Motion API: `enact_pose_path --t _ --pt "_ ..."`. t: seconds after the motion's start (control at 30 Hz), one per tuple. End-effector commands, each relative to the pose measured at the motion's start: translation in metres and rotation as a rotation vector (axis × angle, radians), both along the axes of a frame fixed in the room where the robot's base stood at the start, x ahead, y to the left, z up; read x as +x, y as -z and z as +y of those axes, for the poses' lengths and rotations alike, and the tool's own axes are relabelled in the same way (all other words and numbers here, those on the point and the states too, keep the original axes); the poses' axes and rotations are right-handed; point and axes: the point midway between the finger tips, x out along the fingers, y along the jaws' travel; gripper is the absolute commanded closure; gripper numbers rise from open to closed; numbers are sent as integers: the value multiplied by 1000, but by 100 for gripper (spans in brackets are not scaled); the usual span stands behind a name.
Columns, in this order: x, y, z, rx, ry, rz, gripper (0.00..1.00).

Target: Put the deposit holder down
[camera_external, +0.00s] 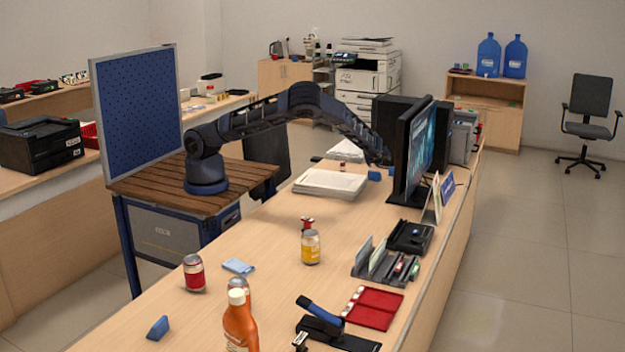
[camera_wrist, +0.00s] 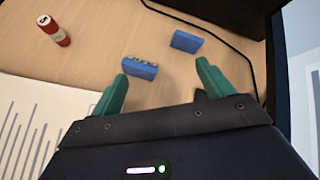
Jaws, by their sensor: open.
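My gripper (camera_wrist: 163,72) is open, with its two green fingers apart and nothing held between them. In the wrist view a small blue block with lettering or pale marks along its edge (camera_wrist: 140,69) lies on the counter just beyond the left finger. A second, plain blue block (camera_wrist: 186,41) lies a little farther off to the right. I cannot tell for certain which of the two is the deposit holder. In the external view my gripper (camera_external: 386,158) is low beside the monitor, and one blue block (camera_external: 374,176) shows on the counter just below it.
The monitor (camera_external: 418,150) stands close to the right of my gripper. A paper stack (camera_external: 330,184) lies to the left. A small red-and-white cylinder (camera_wrist: 53,30) and a black cable (camera_wrist: 215,38) are near the blocks. Cans, a bottle and a stapler stand nearer the camera.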

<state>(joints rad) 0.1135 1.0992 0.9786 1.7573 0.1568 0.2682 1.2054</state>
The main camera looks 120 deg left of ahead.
Motion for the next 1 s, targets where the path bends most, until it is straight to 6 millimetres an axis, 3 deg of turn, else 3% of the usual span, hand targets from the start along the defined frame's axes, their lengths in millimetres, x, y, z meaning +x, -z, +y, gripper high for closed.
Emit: enact_pose_path --t 0.57,1.0 --pt "-27 -73 -120 -310 -309 -366 20" --pt "-53 -148 -227 -541 -487 -556 20"
